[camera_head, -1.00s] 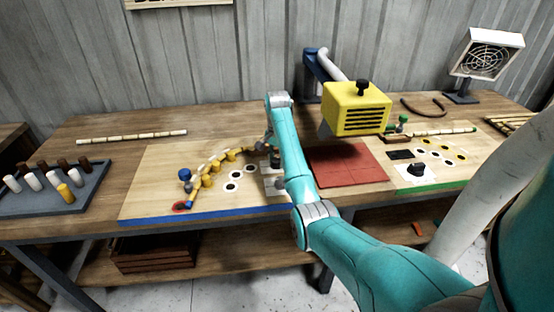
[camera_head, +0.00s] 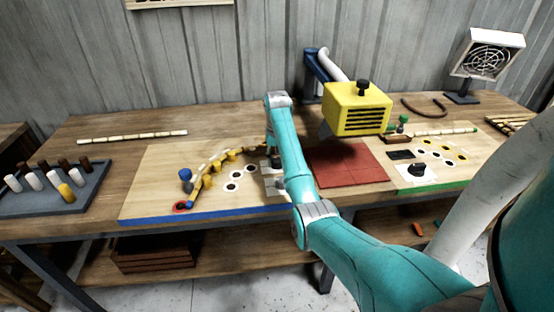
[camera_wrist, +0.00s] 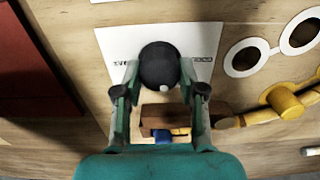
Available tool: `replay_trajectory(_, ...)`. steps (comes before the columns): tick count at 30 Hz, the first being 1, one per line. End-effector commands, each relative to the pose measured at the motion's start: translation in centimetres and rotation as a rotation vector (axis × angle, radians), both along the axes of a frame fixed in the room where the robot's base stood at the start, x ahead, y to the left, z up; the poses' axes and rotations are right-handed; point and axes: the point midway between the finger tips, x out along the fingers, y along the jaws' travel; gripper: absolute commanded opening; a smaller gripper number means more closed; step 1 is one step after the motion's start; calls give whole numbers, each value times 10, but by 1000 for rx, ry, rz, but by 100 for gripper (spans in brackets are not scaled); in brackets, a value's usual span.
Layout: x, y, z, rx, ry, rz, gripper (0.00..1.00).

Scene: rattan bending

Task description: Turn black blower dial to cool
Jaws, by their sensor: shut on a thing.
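A round black dial (camera_wrist: 160,64) with a small white dot on its near side sits on a white plate (camera_wrist: 205,42) in the wrist view. Dark printed labels lie left and right of the dial, too small to read surely. My gripper (camera_wrist: 162,92) is shut on this dial, one finger at each side. In the head view my arm hides most of the gripper and this dial, at the right part of the blue-edged board (camera_head: 150,208). A second black dial (camera_head: 417,170) stands on the green-edged board, apart from my gripper.
A brown block (camera_wrist: 180,115) with a blue part lies just below the dial in the wrist view. A curved rattan strip with yellow pegs (camera_head: 208,180) runs left of my arm. A red mat (camera_head: 345,163) and a yellow blower (camera_head: 357,110) are right of it.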

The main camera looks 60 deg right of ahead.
Motion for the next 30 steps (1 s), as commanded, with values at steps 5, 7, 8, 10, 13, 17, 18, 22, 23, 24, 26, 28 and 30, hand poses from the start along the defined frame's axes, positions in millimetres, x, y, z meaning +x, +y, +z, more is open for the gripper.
replay_trajectory(5, 0, 1, -1, 1, 1, 168, 5)
replay_trajectory(7, 1, 1, -1, 1, 1, 234, 5)
replay_trajectory(8, 1, 1, -1, 1, 1, 263, 5)
replay_trajectory(10, 1, 1, -1, 1, 1, 329, 5)
replay_trajectory(13, 1, 2, -1, 1, 2, 424, 5)
replay_trajectory(17, 1, 2, -1, 1, 2, 548, 5)
replay_trajectory(18, 1, 2, -1, 2, 2, 585, 5)
replay_trajectory(22, 1, 3, -1, 2, 2, 709, 5)
replay_trajectory(23, 1, 3, -1, 2, 2, 738, 5)
replay_trajectory(24, 1, 3, -1, 3, 2, 775, 5)
replay_trajectory(26, 1, 3, -1, 3, 2, 832, 5)
replay_trajectory(28, 1, 4, -1, 2, 2, 897, 5)
replay_trajectory(30, 1, 4, -1, 2, 2, 960, 5)
